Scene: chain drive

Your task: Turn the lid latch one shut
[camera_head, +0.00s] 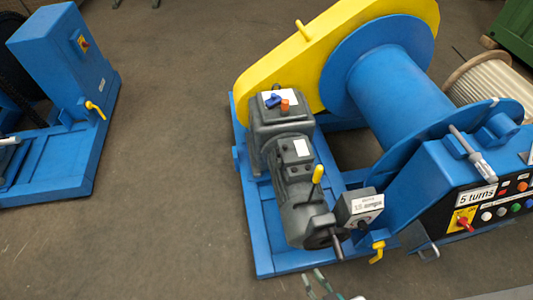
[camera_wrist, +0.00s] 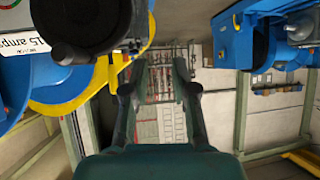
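I cannot tell for sure which part is lid latch one. A yellow chain guard (camera_head: 270,65) stands on the blue winch frame, with a small yellow handle (camera_head: 302,30) sticking up from its upper edge. A yellow tap-like handle (camera_head: 377,251) sits low at the frame's front corner. My gripper (camera_wrist: 160,65) is open, with nothing between its fingers. Its fingers (camera_head: 318,283) show at the bottom edge of the head view, in front of the motor and apart from it.
A blue drum (camera_head: 385,85) and a control box (camera_head: 475,200) with a "5 turns" label stand right of the motor. An amps gauge box (camera_head: 360,207) is beside the motor's end. Another blue machine (camera_head: 60,70) stands left. Bare floor (camera_head: 165,150) lies between the machines.

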